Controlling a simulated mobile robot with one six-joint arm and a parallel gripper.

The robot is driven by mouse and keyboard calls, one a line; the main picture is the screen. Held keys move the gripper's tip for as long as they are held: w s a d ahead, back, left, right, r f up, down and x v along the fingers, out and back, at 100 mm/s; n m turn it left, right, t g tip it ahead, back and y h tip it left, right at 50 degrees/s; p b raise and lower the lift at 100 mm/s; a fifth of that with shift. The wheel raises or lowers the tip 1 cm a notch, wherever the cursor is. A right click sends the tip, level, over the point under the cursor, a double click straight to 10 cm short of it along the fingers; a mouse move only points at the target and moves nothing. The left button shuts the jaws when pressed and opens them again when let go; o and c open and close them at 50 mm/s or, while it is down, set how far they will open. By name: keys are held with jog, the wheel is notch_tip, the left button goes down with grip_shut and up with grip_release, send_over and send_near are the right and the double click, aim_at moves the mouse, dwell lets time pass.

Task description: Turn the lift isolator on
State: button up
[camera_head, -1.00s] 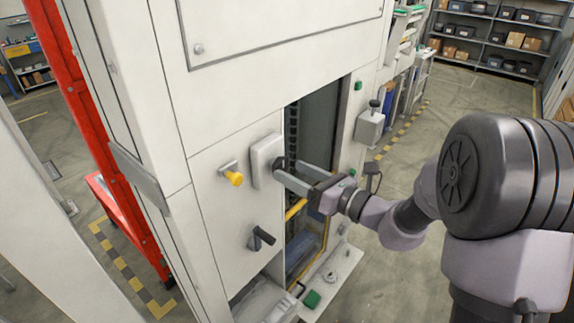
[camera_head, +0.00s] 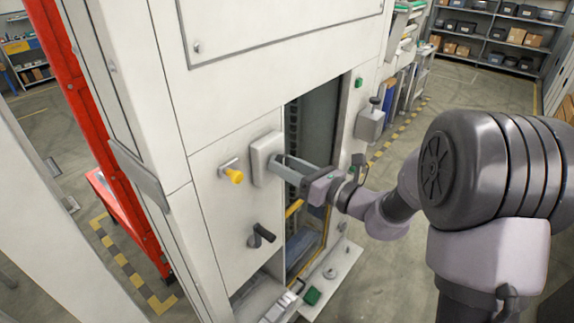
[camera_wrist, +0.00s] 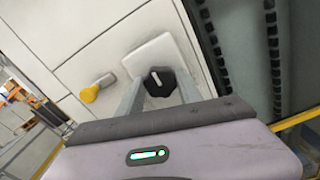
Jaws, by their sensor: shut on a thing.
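A black rotary knob (camera_wrist: 159,82) with a white pointer line sits on a raised white square plate (camera_head: 263,158) on the cabinet's front panel. The plate also shows in the wrist view (camera_wrist: 150,52). In the wrist view the pointer line runs nearly upright, slightly tilted. My gripper (camera_head: 279,164) reaches in from the right, with one finger on either side of the knob, shut on it. In the head view the fingers hide most of the knob. No readable label shows which switch is the lift isolator.
A yellow knob (camera_head: 233,175) is left of the plate, and a black lever handle (camera_head: 262,236) is below it. An open cabinet bay (camera_head: 310,130) with a yellow bar lies close to the right. A grey box (camera_head: 370,124) with a lever stands beyond it.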

jog(key=shift+r, duration=0.1)
jog(key=m+p, duration=0.4)
jog(key=shift+r, duration=0.1)
jog(key=m+p, duration=0.5)
jog(key=p, duration=0.1)
jog(key=shift+d, duration=0.1)
jog(key=m+p, duration=0.4)
jog(key=shift+m, duration=0.4)
jog(key=shift+f+m+p, duration=0.2)
jog(key=shift+m+p, duration=0.55)
jog(key=shift+m, duration=0.2)
jog(key=shift+f+m+p, duration=0.15)
jog(key=shift+m+p, duration=0.55)
jog(key=shift+m, duration=0.25)
jog(key=o, duration=1.4)
jog(key=shift+c, duration=0.2)
